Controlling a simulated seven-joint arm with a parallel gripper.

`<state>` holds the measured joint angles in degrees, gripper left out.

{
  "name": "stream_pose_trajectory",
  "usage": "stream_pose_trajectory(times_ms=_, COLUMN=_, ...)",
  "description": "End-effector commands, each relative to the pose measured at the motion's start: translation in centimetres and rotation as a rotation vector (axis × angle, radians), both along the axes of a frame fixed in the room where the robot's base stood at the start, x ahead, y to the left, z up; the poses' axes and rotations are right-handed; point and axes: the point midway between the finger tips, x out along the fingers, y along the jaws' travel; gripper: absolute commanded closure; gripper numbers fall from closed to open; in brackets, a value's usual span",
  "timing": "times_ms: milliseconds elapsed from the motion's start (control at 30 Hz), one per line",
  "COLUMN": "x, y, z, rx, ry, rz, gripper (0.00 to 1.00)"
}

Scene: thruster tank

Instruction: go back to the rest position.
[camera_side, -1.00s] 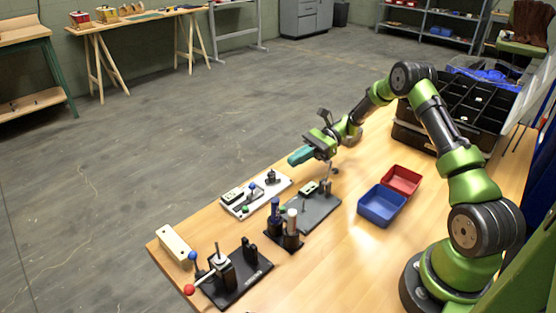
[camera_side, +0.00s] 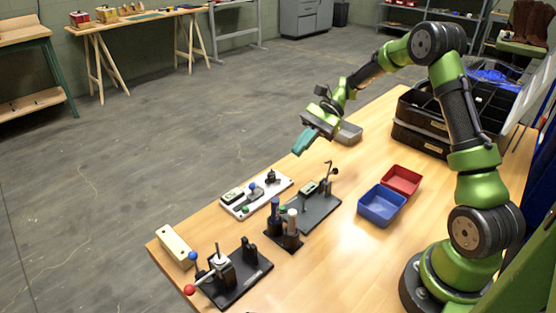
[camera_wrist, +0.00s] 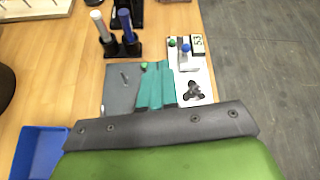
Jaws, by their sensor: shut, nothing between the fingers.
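My gripper (camera_side: 304,142) hangs in the air above the far left edge of the table in the side view, its teal fingers pointing down and left. In the wrist view my gripper (camera_wrist: 156,84) shows its two teal fingers together with nothing between them. Below it in the wrist view lie the grey plate (camera_wrist: 121,88) and the white panel (camera_wrist: 197,78) with its knobs and small display. The fingers hide part of both. My gripper touches nothing on the table.
Clear table lies around the bins.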

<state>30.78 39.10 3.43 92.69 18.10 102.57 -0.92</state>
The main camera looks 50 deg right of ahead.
Motion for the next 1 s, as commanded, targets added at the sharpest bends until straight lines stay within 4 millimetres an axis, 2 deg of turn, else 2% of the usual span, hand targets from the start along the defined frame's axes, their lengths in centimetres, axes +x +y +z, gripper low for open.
stream_pose_trajectory(times_ms=33, x=-1.0, y=1.3, z=1.7, rx=-0.081, ry=-0.050, rz=0.051, gripper=1.00)
stream_pose_trajectory(times_ms=200, x=-4.5, y=4.2, z=5.3, rx=-0.326, ry=-0.214, rz=0.198, gripper=1.00)
stream_pose_trajectory(times_ms=500, x=-11.4, y=7.3, z=9.8, rx=-0.714, ry=-0.568, rz=0.415, gripper=1.00)
stream_pose_trajectory(times_ms=700, x=-15.6, y=8.0, z=11.5, rx=-0.931, ry=-0.833, rz=0.518, gripper=1.00)
stream_pose_trajectory(times_ms=800, x=-17.1, y=8.1, z=11.9, rx=-1.010, ry=-0.945, rz=0.549, gripper=1.00)
stream_pose_trajectory(times_ms=1000, x=-18.4, y=8.2, z=12.2, rx=-1.093, ry=-1.069, rz=0.577, gripper=1.00)
